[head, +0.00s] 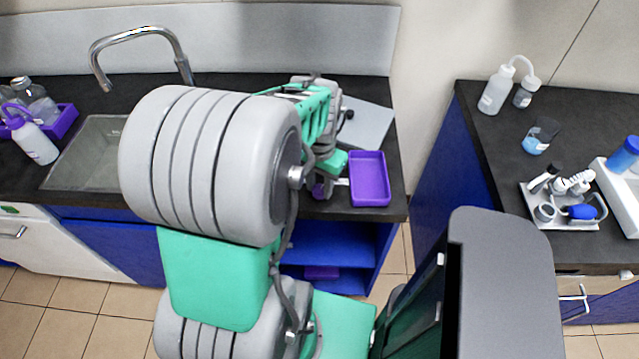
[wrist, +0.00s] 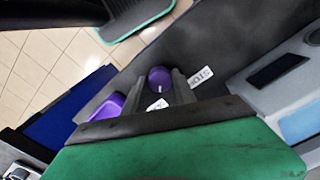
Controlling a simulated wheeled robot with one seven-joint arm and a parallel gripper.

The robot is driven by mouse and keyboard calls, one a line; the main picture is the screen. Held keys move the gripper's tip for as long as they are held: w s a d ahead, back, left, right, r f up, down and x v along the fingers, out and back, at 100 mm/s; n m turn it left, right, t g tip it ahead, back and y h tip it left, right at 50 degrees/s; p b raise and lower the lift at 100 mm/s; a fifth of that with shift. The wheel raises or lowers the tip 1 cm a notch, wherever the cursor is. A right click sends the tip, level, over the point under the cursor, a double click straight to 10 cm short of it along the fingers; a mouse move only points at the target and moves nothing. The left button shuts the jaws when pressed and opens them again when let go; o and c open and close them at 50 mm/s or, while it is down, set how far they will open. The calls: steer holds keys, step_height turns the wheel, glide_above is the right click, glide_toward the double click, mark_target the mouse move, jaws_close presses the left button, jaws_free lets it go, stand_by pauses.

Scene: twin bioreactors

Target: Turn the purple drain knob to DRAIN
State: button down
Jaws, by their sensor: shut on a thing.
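The purple drain knob (wrist: 159,76) is a round knob with a small white mark, seen in the wrist view. It sits between the two grey fingers of my gripper (wrist: 160,86), which are shut on it. A white label (wrist: 201,76), seemingly reading STOP, lies right of the knob. A second white label (wrist: 157,104) shows between the fingers and is partly hidden, so I cannot read it. In the head view my arm covers most of the spot; a small purple patch (head: 318,190) by my gripper seems to be the knob.
A purple tray (head: 369,180) lies on the black counter close to my gripper, near the front edge. A sink (head: 88,155) with a tall faucet (head: 137,36) is at left. A separate bench (head: 500,150) with bottles and tools stands at right, beyond a gap.

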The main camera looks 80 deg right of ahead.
mark_target(320, 189)
steer(key=shift+m, duration=0.6)
steer(key=c, duration=1)
jaws_free()
step_height(320, 189, up, 8)
steer(key=shift+f, duration=0.1)
